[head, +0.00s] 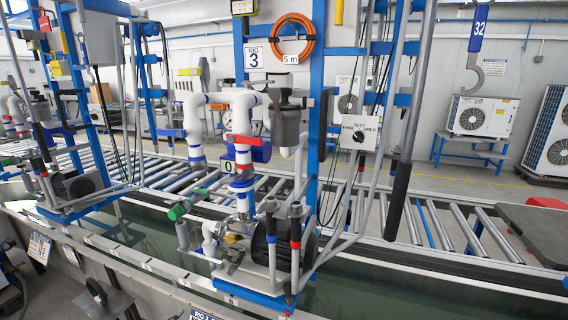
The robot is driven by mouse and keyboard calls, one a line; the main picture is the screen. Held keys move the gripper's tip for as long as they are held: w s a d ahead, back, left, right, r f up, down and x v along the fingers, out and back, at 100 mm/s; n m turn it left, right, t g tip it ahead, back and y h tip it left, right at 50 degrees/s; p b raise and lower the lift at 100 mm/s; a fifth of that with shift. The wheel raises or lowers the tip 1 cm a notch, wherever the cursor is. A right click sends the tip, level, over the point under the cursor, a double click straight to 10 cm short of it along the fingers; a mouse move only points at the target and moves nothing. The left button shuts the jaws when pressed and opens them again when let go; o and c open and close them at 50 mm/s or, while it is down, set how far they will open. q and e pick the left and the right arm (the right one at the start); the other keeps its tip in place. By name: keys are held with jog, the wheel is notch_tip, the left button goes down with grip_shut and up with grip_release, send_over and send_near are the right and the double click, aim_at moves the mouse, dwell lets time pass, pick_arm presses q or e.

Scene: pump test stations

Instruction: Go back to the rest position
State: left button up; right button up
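Neither of my grippers can be made out in the head view. The pump test station marked RIG 3 (254,57) stands in front of me, with a blue frame (317,120) and white pipes (241,115). A red lever handle (243,140) lies across the pipe, and a green handle (178,211) sticks out lower left. The pump motor (285,243) sits on the station's base. A white switch box (359,132) labelled FREE, TEST and HOLD hangs at its right.
A roller conveyor (470,232) runs behind the station. A second station (75,185) stands at left. A dark grey top (540,233) with a red item (546,203) is at right. A dark object (100,297) at lower left is unclear. Outdoor units (482,116) stand by the wall.

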pick_arm(q)
jog(key=s+a+f+n+g+y, duration=0.1)
jog(key=s+a+f+n+g, duration=0.3)
jog(key=s+f, duration=0.85)
jog(key=s+a+f+n+g+y, duration=0.25)
jog(key=s+f, duration=0.65)
jog(key=f, duration=0.6)
jog(key=s+d+f+n+g, duration=0.1)
jog(key=s+f+g, duration=0.15)
jog(key=s, duration=0.35)
jog(key=s+d+f+n+g+h, duration=0.1)
jog(key=s+f, duration=0.3)
jog(key=s, duration=0.3)
jog(key=s+d+f+n+g, duration=0.1)
jog(key=s+f, duration=0.3)
jog(key=s, duration=0.2)
jog(key=s+d+f+g, duration=0.1)
jog(key=s+d+f, duration=0.1)
jog(key=s+d, duration=0.6)
jog(key=s+h, duration=0.1)
jog(key=s, duration=0.1)
jog(key=shift+s+f+g, duration=0.15)
jog(key=shift+s+g, duration=0.15)
jog(key=shift+w, duration=0.15)
